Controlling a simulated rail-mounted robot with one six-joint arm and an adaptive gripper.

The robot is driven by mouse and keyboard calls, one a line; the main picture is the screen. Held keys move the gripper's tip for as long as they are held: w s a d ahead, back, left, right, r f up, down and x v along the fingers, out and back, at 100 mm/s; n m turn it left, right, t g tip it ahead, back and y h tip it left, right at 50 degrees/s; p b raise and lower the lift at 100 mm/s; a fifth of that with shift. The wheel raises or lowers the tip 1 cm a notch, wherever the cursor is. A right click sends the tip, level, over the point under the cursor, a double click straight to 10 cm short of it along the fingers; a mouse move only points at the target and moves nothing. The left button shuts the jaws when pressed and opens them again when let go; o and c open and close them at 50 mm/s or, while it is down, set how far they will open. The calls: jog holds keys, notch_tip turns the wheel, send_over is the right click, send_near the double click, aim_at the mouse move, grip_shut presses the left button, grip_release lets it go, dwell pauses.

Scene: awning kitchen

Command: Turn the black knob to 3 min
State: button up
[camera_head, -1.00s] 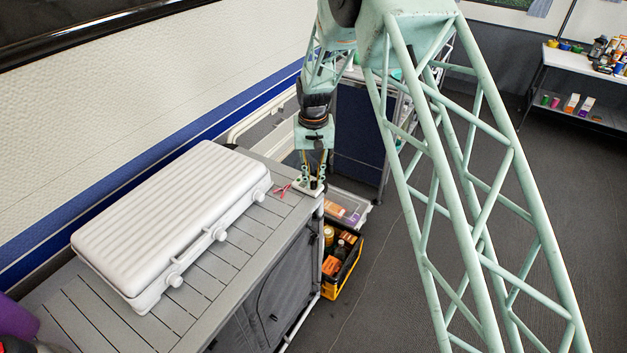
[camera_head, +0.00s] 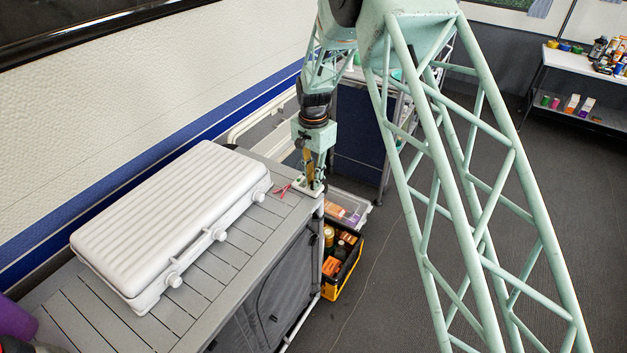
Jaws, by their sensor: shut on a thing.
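A small white timer-like device (camera_head: 301,191) lies at the far right corner of the grey slatted table. My gripper (camera_head: 312,187) points down over it, with its fingertips at the device's top. The fingers are shut on the black knob, which they mostly hide. The knob's markings and its setting are too small to read here.
A large white ribbed case (camera_head: 170,220) with round knobs on its front lies on the slatted table (camera_head: 225,262). A small red item (camera_head: 283,190) lies just left of the device. A yellow-black crate (camera_head: 343,262) with bottles and a clear bin (camera_head: 350,205) stand beside the table.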

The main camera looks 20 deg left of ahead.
jog(key=shift+m, duration=1.7)
jog(key=o, duration=0.9)
jog(key=shift+r, duration=0.1)
jog(key=shift+r, duration=5.95)
